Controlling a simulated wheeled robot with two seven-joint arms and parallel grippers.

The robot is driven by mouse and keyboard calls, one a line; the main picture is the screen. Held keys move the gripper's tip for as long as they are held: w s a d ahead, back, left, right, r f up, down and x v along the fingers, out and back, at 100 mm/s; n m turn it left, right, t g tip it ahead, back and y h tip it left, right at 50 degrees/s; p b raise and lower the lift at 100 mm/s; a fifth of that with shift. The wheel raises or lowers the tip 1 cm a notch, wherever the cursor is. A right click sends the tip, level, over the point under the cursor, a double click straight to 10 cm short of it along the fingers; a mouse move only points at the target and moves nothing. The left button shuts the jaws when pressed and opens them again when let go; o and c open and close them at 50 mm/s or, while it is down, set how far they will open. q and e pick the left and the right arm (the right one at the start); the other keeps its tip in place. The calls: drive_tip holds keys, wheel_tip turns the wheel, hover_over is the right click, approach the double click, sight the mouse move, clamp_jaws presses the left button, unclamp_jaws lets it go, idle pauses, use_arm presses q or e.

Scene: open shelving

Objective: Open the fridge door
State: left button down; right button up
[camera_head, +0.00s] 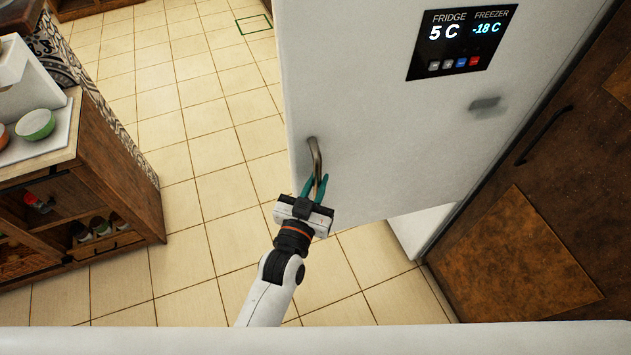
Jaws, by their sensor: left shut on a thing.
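The white fridge door (390,140) fills the upper middle, with a dark display panel (462,42) reading 5 C and -18 C. Its curved metal handle (315,153) is near the door's left edge. My left gripper (315,184) has its teal fingers shut on the lower part of the handle. The door's lower edge juts out over floor tiles, and a white part of the fridge (418,232) shows below it at the right, so the door looks partly open. The fridge inside is hidden. My right gripper is not in view.
A brown wooden cabinet (520,240) with a dark handle stands right of the fridge. A wooden counter unit (110,200) with a green bowl (35,125) on it stands at the left. The tiled floor (215,150) between is clear.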

use_arm(q)
drive_tip(key=shift+d+r, duration=0.1)
drive_tip(key=shift+r, duration=0.1)
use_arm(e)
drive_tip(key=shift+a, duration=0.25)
use_arm(q)
drive_tip(key=c, duration=1.6)
unclamp_jaws()
drive_tip(key=shift+o, duration=1)
drive_tip(key=shift+d+f, duration=0.1)
drive_tip(key=shift+d, duration=0.1)
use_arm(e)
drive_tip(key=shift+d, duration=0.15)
